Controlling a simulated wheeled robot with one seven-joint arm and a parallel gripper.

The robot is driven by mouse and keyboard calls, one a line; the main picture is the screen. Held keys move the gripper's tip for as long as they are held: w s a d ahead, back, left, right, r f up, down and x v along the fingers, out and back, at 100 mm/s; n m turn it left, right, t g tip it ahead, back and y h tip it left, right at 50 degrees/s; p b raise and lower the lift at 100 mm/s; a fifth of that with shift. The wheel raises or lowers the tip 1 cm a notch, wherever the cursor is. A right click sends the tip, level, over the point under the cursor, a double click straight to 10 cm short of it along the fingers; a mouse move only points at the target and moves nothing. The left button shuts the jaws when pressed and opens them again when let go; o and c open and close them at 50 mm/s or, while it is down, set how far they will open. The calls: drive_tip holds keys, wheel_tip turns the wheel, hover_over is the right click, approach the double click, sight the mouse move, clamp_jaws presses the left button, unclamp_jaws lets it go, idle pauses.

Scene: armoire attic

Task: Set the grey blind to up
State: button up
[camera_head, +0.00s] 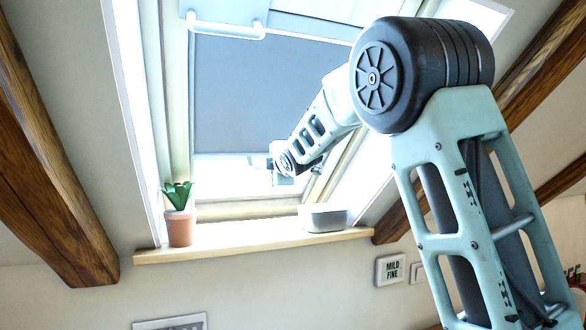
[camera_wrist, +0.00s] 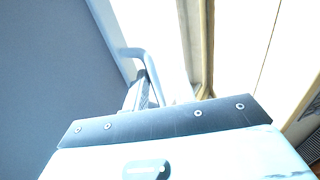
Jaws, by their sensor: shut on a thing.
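The grey blind (camera_head: 262,95) hangs over most of the roof window, with its lower edge a little above the bottom of the pane. In the wrist view the blind (camera_wrist: 50,70) fills the left side. A pale blue handle (camera_wrist: 150,62) is at its edge. My gripper (camera_wrist: 142,95) is shut on this handle. In the head view my gripper (camera_head: 281,172) is at the blind's lower right, and my wrist hides the fingers and most of the handle.
A potted plant (camera_head: 180,222) and a pale bowl (camera_head: 324,218) stand on the wooden sill (camera_head: 255,244) below. A pale bar handle (camera_head: 226,28) is at the window's top. Wooden beams (camera_head: 50,170) flank the window.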

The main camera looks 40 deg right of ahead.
drive_tip(key=b+v, duration=0.3)
drive_tip(key=b, duration=0.3)
drive_tip(key=shift+s+a+f, duration=0.15)
drive_tip(key=shift+s+a, duration=0.1)
drive_tip(key=shift+s+b, duration=0.35)
drive_tip(key=shift+b, duration=0.5)
drive_tip(key=b+v, duration=1.2)
drive_tip(key=b, duration=0.3)
drive_tip(key=shift+s+r, duration=0.2)
drive_tip(key=shift+r, duration=0.15)
idle(0.4)
idle(0.4)
